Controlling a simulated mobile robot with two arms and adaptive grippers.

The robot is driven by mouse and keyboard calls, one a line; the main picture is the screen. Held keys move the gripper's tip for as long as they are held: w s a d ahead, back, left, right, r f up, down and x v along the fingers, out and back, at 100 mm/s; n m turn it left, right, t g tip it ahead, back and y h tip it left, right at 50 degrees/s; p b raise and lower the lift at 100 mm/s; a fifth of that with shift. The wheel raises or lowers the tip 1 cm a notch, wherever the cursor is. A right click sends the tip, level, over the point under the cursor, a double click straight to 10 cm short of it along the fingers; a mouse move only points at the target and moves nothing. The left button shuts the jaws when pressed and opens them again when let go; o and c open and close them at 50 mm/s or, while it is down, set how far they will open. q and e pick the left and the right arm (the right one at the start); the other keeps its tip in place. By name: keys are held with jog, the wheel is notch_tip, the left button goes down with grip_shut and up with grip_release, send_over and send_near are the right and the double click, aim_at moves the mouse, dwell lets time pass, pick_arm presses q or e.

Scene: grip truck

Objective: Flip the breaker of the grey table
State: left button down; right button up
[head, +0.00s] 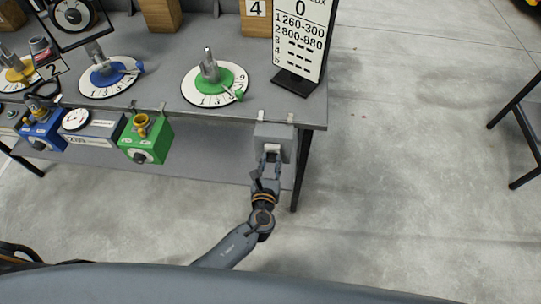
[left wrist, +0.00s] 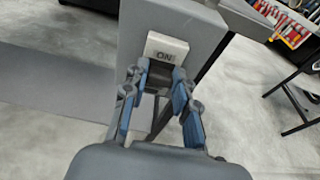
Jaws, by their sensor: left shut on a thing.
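The grey table (head: 215,38) carries a grey breaker box (head: 273,133) at its front right corner; the box also shows in the left wrist view (left wrist: 185,18). A white plate (left wrist: 166,48) marked "ON" is on the box face, and a dark switch lever (left wrist: 159,76) is just below it. My left gripper (head: 270,160) is at the front of the box. In the left wrist view its blue-padded fingers (left wrist: 160,78) are closed on the lever from both sides. The fingers partly hide the lever. My right gripper is not in view.
Blue (head: 108,75) and green (head: 215,84) dials stand on the table. A blue box (head: 40,131) and a green box (head: 146,139) hang along its front. A number chart (head: 301,40) stands above the breaker. The floor to the right is open up to a dark-legged table (head: 527,110).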

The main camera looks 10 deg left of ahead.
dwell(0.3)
pick_arm(q)
jog(key=c, duration=1)
grip_release()
jog(key=shift+c, duration=0.2)
jog(key=v, duration=1.2)
jog(key=shift+r, duration=0.15)
